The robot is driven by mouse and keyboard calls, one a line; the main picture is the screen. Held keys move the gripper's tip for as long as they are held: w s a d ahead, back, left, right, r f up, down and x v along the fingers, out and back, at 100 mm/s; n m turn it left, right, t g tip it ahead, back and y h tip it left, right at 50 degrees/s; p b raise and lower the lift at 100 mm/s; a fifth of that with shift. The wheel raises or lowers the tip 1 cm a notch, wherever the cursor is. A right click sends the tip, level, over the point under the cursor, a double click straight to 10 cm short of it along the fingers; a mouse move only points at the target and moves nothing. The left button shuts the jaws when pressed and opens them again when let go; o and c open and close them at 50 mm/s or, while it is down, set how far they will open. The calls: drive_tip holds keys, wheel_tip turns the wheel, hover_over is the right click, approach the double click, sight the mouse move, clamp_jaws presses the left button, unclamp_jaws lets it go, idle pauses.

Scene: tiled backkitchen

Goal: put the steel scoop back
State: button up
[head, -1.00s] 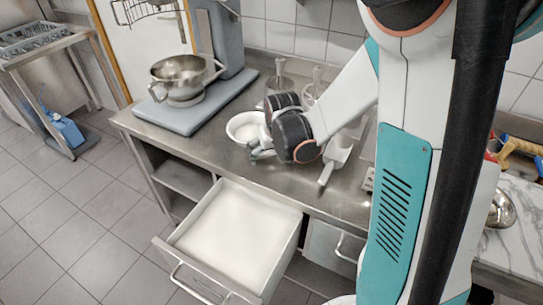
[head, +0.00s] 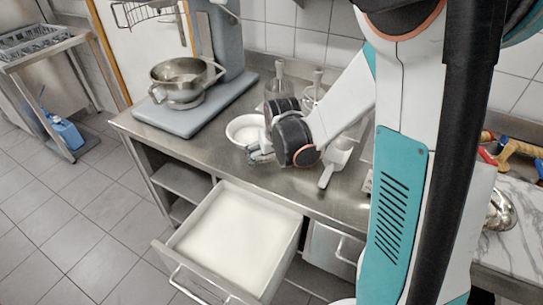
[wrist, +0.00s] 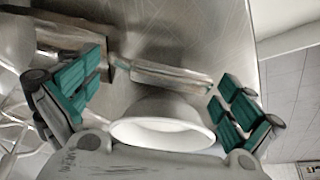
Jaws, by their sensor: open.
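The steel scoop (head: 338,156) lies on the steel counter, right of my gripper, its handle pointing to the counter's front edge. In the wrist view, what looks like the scoop's handle (wrist: 165,77) lies across the space between the fingers, with its wider part at upper left. I cannot tell whether a finger touches it. My gripper (head: 261,153) is open and empty, low over the counter beside the white bowl (head: 240,121). The gripper's green-padded fingers (wrist: 160,82) stand wide apart in the wrist view, with the bowl (wrist: 165,128) below between them.
An open drawer (head: 178,242) with a white inside juts out below the counter (head: 190,152). Containers with upright handles (head: 278,82) stand behind my gripper. The counter's front strip is partly clear.

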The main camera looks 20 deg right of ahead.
drive_tip(key=d+p+v, duration=0.1)
drive_tip(key=p+v, duration=0.3)
drive_tip(key=v, duration=0.8)
drive_tip(key=s+a+r+t, duration=0.1)
drive_tip(key=s+a+r, duration=0.1)
drive_tip(key=s, duration=0.3)
drive_tip(key=s+a+r+n, duration=0.1)
drive_tip(key=s+a+r, duration=0.1)
drive_tip(key=s+r, duration=0.2)
drive_tip(key=s+a+r+t, duration=0.1)
drive_tip(key=s+a+r, duration=0.2)
drive_tip(key=s, duration=0.4)
drive_tip(key=shift+s+r+t+y, duration=0.3)
drive_tip(key=shift+s+r+y, duration=0.05)
drive_tip(key=shift+r+y, duration=0.05)
